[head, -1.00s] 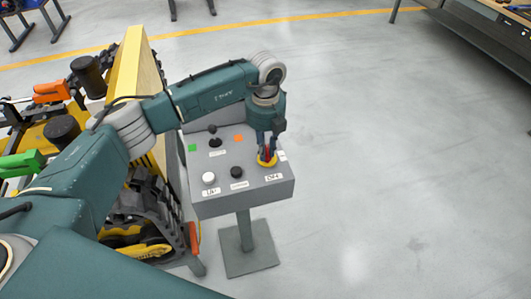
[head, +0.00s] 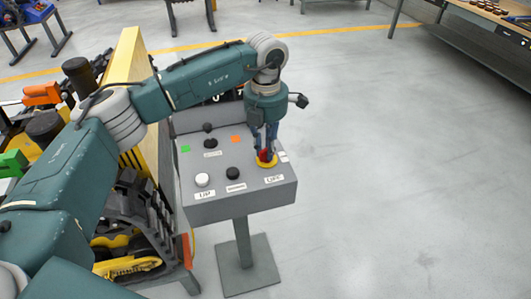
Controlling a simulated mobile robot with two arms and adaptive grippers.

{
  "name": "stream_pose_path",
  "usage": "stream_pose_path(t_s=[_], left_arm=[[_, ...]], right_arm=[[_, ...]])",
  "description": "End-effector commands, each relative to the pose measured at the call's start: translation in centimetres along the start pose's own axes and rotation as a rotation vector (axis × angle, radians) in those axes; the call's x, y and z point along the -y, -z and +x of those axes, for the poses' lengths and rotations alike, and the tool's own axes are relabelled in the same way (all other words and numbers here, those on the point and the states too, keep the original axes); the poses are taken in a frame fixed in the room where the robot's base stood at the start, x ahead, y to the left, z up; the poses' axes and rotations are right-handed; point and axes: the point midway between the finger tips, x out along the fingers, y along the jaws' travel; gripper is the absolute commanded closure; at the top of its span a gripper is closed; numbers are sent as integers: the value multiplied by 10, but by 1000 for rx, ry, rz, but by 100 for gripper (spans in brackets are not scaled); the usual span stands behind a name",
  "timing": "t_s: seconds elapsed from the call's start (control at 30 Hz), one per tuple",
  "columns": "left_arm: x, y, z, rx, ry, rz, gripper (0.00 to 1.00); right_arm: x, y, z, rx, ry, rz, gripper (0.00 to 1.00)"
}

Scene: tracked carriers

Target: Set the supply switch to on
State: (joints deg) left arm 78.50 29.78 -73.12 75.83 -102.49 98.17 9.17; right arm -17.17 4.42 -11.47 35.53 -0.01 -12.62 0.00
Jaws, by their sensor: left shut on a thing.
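The supply switch (head: 264,157) is a red handle on a yellow round base, at the right side of a grey control box (head: 240,205). My left gripper (head: 265,152) points down from above with its fingers around the red handle and is shut on it. The fingers hide part of the handle, and its exact angle is hard to tell. A small label lies in front of the switch; its text is too blurred to read surely. My right gripper is not in view.
The box stands on a post with a square foot (head: 247,266). It also bears a white button (head: 202,180), a black button (head: 233,173) and a black knob (head: 210,143). A tracked carrier (head: 135,215) stands close on the left. The floor on the right is clear.

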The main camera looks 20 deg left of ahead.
Motion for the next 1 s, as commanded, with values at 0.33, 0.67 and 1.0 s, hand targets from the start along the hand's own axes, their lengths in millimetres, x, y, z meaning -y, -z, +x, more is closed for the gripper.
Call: stream_pose_path(t_s=[0.33,0.67,1.0], left_arm=[[-1,-2,0,4,-2,249,100],[-1,-2,-1,4,-2,360,100],[-1,-3,-2,3,-2,375,100]], right_arm=[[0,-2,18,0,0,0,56],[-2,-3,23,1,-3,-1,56],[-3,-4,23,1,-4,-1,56]])
